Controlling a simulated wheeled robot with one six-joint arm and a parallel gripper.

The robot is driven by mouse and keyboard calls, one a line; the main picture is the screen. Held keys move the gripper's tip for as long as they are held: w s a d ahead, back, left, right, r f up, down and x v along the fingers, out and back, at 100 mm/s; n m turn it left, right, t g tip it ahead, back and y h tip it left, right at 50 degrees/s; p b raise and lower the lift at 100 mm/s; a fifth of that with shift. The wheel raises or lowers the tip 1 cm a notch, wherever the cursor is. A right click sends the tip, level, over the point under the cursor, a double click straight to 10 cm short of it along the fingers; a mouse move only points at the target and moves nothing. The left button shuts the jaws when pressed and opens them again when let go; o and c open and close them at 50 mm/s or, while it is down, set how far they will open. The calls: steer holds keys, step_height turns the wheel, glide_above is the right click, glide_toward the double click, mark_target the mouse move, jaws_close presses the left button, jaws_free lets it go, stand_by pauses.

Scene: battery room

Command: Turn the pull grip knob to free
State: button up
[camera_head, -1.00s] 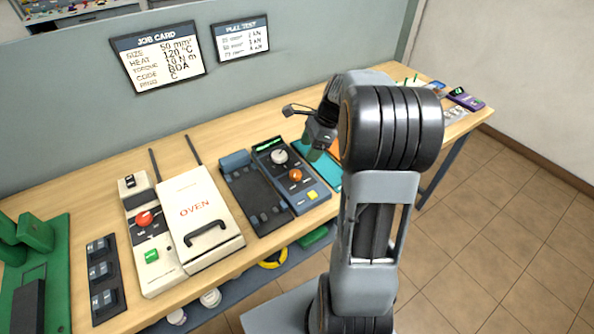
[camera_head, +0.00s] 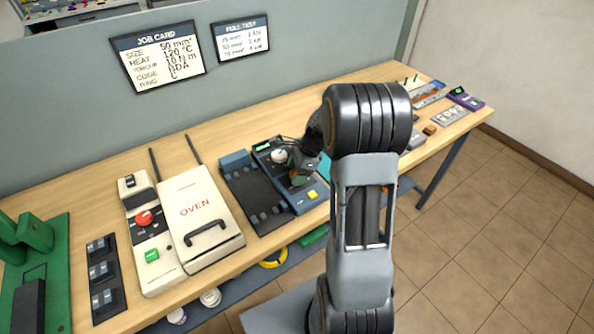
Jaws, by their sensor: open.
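The blue tester unit (camera_head: 300,203) stands on the bench to the right of the oven, with a dark cradle tray (camera_head: 254,192) on its left side. A white-topped round knob (camera_head: 278,156) shows on its upper part, and a yellow button (camera_head: 312,194) near its front edge. An orange knob lower on the unit is now hidden behind my gripper. I cannot read which knob is the pull grip knob. My gripper (camera_head: 298,175) is open and low over the unit, just right of the white knob. Its fingertips are small and partly hidden, so contact cannot be told.
The white oven (camera_head: 201,214) with its control panel (camera_head: 155,240) stands left of the tester. A job card (camera_head: 158,56) and a pull test card (camera_head: 241,38) hang on the partition. Small parts and a purple device (camera_head: 465,98) lie at the bench's right end.

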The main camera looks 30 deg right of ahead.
steer(key=shift+c, duration=0.2)
steer(key=c, duration=0.9)
steer(key=shift+n, duration=0.4)
steer(key=n+g+p, duration=0.1)
steer(key=n+g, duration=0.1)
steer(key=n, duration=0.2)
steer(key=shift+w+r, duration=0.1)
steer(key=shift+w, duration=0.05)
steer(key=n, duration=0.2)
steer(key=n+g+p, duration=0.1)
steer(key=n, duration=0.1)
steer(key=shift+n+g, duration=0.3)
steer(key=shift+n, duration=0.1)
steer(key=n, duration=0.2)
steer(key=n+g+h, duration=0.1)
steer(key=n, duration=0.1)
steer(key=shift+w+h, duration=0.1)
steer(key=shift+h, duration=0.2)
steer(key=shift+a+n+g+h+p, duration=0.1)
steer(key=shift+n+g+h+p, duration=0.45)
steer(key=shift+n, duration=1.55)
